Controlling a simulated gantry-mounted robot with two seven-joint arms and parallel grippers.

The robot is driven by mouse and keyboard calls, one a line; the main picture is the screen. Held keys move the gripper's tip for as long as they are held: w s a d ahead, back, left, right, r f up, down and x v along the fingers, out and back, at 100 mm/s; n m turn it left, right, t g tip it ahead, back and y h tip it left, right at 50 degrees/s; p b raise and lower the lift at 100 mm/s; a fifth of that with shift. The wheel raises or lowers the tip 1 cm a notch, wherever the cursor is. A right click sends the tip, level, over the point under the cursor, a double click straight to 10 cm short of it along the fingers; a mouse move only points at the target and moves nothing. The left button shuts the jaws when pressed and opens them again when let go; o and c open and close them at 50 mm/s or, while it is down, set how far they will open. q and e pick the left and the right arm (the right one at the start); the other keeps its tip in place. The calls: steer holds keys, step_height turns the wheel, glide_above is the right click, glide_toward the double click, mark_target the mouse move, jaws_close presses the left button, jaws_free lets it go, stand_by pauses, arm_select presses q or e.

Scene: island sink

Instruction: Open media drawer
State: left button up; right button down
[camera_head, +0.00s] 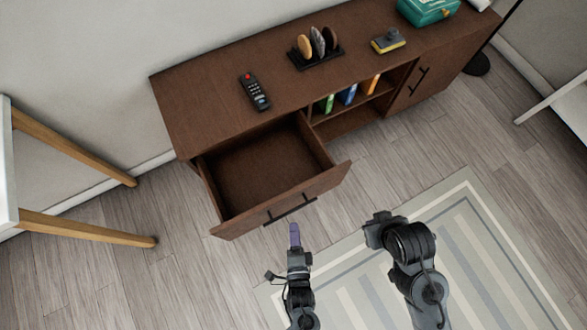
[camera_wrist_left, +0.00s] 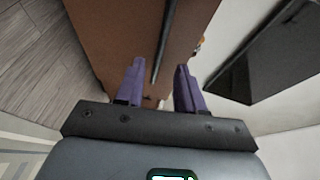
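The media drawer (camera_head: 258,168) is pulled out of the left end of the brown media cabinet (camera_head: 190,100), and its inside looks empty. Its dark bar handle (camera_head: 290,210) runs along the drawer front (camera_head: 240,226). My left gripper (camera_head: 295,232) is just in front of the handle, seemingly apart from it. In the left wrist view my left gripper (camera_wrist_left: 157,84) is open, with purple fingers apart and the dark handle bar (camera_wrist_left: 166,40) seen in line with the space between them. My right gripper (camera_head: 378,230) is over the rug to the right, away from the drawer; its fingers are unclear.
On the cabinet top are a remote (camera_head: 255,91), a black rack (camera_head: 317,57) with upright pieces, a sponge-like item (camera_head: 388,41) and a teal box (camera_head: 427,10). Books (camera_head: 348,95) stand in the open shelf. A wooden-legged table (camera_head: 90,229) is at left. The floor between is clear.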

arm_select(q)
steer(key=shift+s+r+p, duration=0.2)
steer(key=shift+s+r, duration=0.05)
steer(key=shift+s, duration=0.85)
steer(key=shift+s+r+p, duration=0.2)
steer(key=shift+s, duration=0.85)
